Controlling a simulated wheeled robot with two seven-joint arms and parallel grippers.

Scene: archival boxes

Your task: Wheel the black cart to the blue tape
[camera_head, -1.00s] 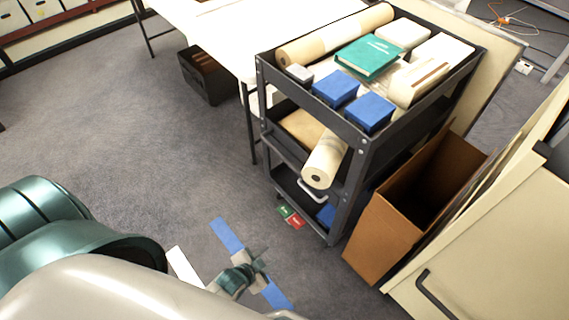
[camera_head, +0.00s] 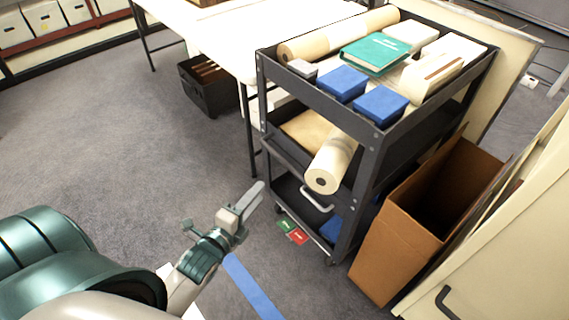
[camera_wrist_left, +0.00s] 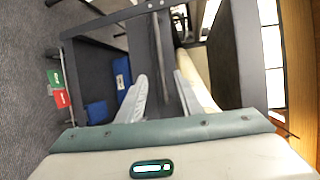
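The black cart (camera_head: 362,165) stands right of centre, with rolls, boxes and a green book on its shelves. Green and red pedals (camera_head: 292,232) sit low at its near left corner and also show in the left wrist view (camera_wrist_left: 58,88). A blue tape strip (camera_head: 252,288) lies on the floor in front of the cart, partly hidden by my arm. My left gripper (camera_head: 256,197) is left of the cart's near side. In the left wrist view its fingers (camera_wrist_left: 163,92) are apart, pointing at the cart, with a dark bar beyond them. My right gripper is not in view.
A cardboard box (camera_head: 425,215) stands close to the cart's right side, beside a cream cabinet (camera_head: 490,245). A white table (camera_head: 225,40) is behind the cart, with a black crate (camera_head: 207,88) under it. The grey carpet (camera_head: 110,130) at left is clear.

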